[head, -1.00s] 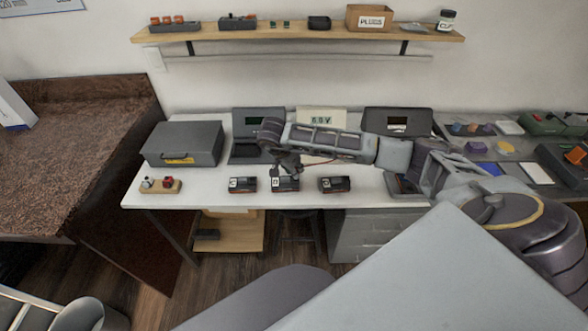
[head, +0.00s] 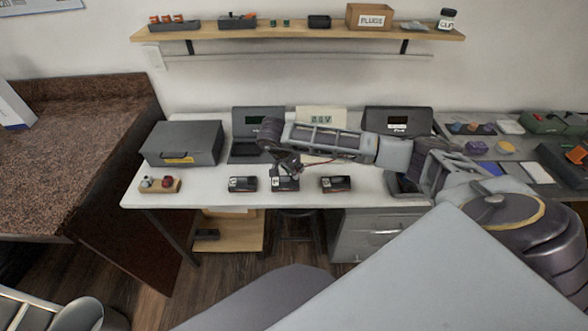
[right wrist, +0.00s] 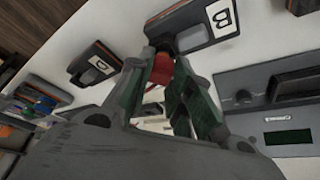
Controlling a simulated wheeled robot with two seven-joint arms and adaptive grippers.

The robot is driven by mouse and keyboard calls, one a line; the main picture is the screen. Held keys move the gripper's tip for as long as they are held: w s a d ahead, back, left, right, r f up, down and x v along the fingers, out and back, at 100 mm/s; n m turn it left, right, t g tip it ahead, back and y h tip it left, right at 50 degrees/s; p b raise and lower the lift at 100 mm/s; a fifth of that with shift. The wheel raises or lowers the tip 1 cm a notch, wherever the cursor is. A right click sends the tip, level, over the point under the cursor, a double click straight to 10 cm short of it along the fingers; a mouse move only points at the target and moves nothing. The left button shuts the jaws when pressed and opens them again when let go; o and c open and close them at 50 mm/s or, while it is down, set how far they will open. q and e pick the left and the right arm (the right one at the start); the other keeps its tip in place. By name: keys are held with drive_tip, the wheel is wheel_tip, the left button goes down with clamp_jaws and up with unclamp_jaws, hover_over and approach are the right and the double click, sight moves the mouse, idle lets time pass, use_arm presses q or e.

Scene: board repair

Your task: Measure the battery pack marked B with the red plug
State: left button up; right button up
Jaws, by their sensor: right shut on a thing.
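Three dark battery packs stand in a row on the white table: a left one (head: 242,184), a middle one (head: 287,185) and a right one (head: 336,184). Their labels are too small to read surely in the head view. My right gripper (head: 283,173) is low over the middle pack. In the right wrist view it is shut on the red plug (right wrist: 163,68), whose tip meets the near edge of the pack marked B (right wrist: 198,27). I cannot tell whether it is fully seated. A pack marked D (right wrist: 95,64) lies to the left. My left gripper is out of view.
A grey case (head: 183,143) and a small wooden plug stand (head: 160,185) occupy the left.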

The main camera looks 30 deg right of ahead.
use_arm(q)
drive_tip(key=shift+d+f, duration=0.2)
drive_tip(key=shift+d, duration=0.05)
use_arm(e)
drive_tip(key=shift+f, duration=0.2)
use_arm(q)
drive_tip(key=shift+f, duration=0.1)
use_arm(e)
drive_tip(key=shift+f, duration=0.1)
idle(0.4)
use_arm(q)
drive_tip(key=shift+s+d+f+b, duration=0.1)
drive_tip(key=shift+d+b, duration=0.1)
drive_tip(key=shift+b, duration=0.1)
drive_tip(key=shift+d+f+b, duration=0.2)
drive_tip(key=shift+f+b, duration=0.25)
use_arm(e)
drive_tip(key=shift+f, duration=0.65)
idle(0.9)
drive_tip(key=shift+s, duration=0.1)
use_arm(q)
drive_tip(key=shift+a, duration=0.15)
use_arm(e)
drive_tip(key=o, duration=1)
drive_tip(key=shift+o, duration=0.2)
drive_tip(key=shift+o, duration=1.3)
